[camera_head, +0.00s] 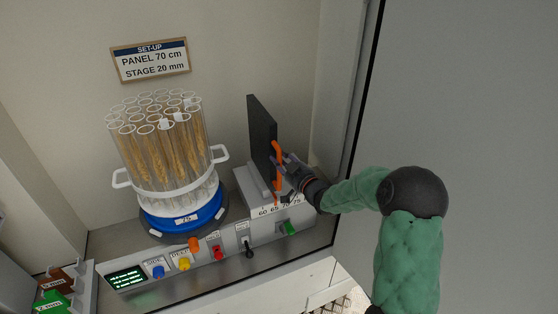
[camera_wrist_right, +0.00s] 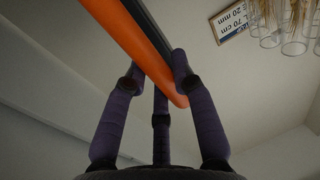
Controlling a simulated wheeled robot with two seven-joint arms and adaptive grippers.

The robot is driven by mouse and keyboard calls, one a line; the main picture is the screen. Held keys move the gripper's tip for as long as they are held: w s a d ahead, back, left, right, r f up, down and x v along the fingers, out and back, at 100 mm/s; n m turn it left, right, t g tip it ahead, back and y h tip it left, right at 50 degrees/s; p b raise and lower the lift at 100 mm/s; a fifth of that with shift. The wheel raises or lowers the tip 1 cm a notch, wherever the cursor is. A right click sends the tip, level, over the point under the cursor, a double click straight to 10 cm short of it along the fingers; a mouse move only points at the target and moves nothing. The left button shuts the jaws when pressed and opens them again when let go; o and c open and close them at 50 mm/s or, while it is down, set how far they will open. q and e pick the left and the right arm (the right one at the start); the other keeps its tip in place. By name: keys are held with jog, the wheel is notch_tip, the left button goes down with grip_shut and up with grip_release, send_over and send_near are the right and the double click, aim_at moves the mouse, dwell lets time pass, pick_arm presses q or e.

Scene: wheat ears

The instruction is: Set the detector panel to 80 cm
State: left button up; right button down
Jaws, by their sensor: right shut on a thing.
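The detector panel (camera_head: 261,130) is a dark upright plate on a grey housing (camera_head: 246,186), right of the tube carousel. An orange handle (camera_head: 277,150) runs along its right edge. My right gripper (camera_head: 284,163) reaches in from the right and is shut on this handle; in the right wrist view its fingers close around the orange handle (camera_wrist_right: 140,45). A scale (camera_head: 278,209) on the housing's front reads 60, 65, 70, 75; the panel's exact setting cannot be read. A wall sign (camera_head: 150,60) says "PANEL 70 cm, STAGE 20 mm". My left gripper is out of view.
A carousel of glass tubes with wheat ears (camera_head: 165,145) stands on a blue base (camera_head: 182,218) at left. The front console has a green display (camera_head: 126,279), coloured knobs and a green switch (camera_head: 289,228). A cabinet wall stands close right of the panel.

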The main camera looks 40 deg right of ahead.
jog(key=s+d, duration=0.2)
jog(key=d, duration=0.9)
jog(key=shift+s, duration=0.25)
jog(key=c, duration=1)
grip_release()
jog(key=s, duration=1.2)
jog(key=shift+a, duration=0.2)
